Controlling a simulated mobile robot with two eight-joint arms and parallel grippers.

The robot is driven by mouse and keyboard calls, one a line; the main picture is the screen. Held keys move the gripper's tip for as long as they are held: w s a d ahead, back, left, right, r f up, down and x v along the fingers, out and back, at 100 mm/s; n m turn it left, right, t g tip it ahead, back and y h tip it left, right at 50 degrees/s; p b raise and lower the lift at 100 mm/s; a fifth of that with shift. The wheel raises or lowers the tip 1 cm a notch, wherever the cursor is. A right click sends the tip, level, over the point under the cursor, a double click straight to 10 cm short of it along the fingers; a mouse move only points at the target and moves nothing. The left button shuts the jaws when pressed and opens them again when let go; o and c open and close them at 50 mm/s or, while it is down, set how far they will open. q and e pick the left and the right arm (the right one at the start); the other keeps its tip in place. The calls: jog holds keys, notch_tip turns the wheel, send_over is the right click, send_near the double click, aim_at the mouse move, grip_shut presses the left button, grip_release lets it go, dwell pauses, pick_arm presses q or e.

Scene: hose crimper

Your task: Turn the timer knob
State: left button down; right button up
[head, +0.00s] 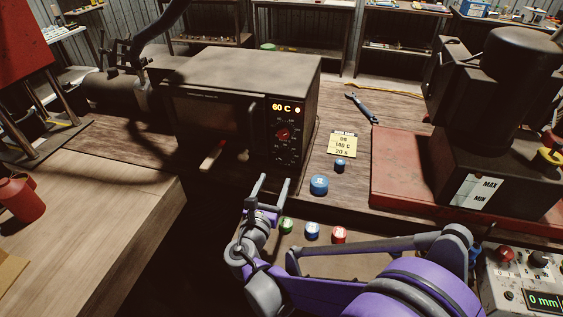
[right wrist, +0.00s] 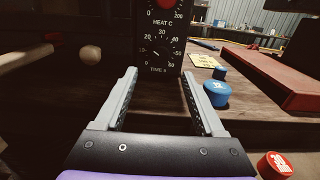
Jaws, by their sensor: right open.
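The black oven (head: 240,85) stands on the wooden bench, its control panel facing me and its display reading 60 C. The timer knob (head: 279,155) is the black lower knob, below the red heat knob (head: 283,134). In the right wrist view the timer knob (right wrist: 157,53) sits on a dial marked TIME, ahead of and between the finger lines. Its exact setting is hard to read. My right gripper (head: 275,180) is open and empty, in front of and below the panel, apart from the knob. It also shows in the right wrist view (right wrist: 158,75). My left gripper is not in view.
A yellow note (head: 345,145) reads 140 C and 20 s. Blue caps (head: 319,185) stand right of my gripper, with green, blue and red caps (head: 339,234) nearer. A wrench (head: 361,107) lies behind. A red plate (head: 400,180) bears a dark machine (head: 500,130) at right.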

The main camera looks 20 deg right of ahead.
aim_at(282, 161)
jog(key=p+x, duration=0.1)
jog(key=x, duration=0.7)
jog(key=shift+w+d, duration=0.2)
jog(key=shift+w, duration=0.05)
grip_shut()
